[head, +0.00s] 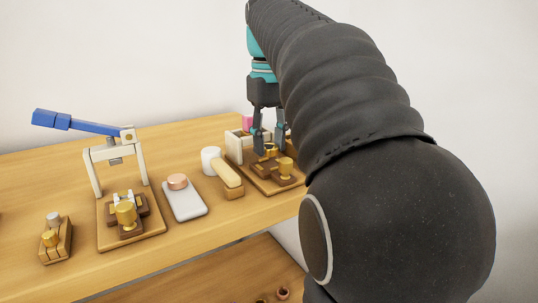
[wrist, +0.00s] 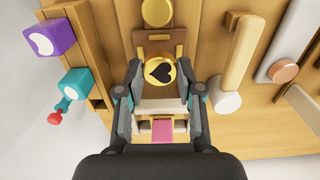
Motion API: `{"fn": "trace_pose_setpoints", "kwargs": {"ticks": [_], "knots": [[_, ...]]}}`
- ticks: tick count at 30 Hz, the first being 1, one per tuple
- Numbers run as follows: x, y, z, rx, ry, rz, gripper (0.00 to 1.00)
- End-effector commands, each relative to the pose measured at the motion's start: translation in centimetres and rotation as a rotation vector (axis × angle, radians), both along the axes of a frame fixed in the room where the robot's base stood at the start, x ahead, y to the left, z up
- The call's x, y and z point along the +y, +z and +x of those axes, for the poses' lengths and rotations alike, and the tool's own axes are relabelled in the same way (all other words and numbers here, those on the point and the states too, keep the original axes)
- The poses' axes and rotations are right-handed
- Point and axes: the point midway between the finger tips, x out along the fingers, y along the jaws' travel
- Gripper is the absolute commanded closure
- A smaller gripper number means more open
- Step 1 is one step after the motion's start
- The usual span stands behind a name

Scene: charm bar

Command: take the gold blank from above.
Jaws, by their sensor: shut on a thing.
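The gold blank (wrist: 160,71), a round gold piece with a black heart on its top face, sits between my fingertips in the wrist view. In the head view the gold blank (head: 270,149) is partly hidden by my fingers, low over a brown block on a wooden board. My gripper (head: 268,146) points down from above and is shut on it. My gripper also shows in the wrist view (wrist: 160,75), one finger on each side of the blank. I cannot tell whether the blank still touches the block.
Another gold piece (head: 285,165) stands close in front. A mallet (head: 228,178) and a copper disc (head: 177,181) on a pale plate (head: 188,207) lie left. A blue-levered press (head: 92,165) stands further left. Purple (wrist: 53,38) and teal (wrist: 75,82) pieces flank a side rack.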

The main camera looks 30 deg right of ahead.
Motion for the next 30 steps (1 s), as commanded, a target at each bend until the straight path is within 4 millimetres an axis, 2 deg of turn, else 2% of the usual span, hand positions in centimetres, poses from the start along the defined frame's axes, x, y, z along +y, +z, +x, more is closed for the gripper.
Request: {"fn": "trace_pose_setpoints", "kwargs": {"ticks": [18, 30], "knots": [[0.0, 3.1, 0.0, 0.000, 0.000, 0.000, 0.89], [0.0, 3.5, 0.0, 0.000, 0.000, 0.000, 0.89]]}}
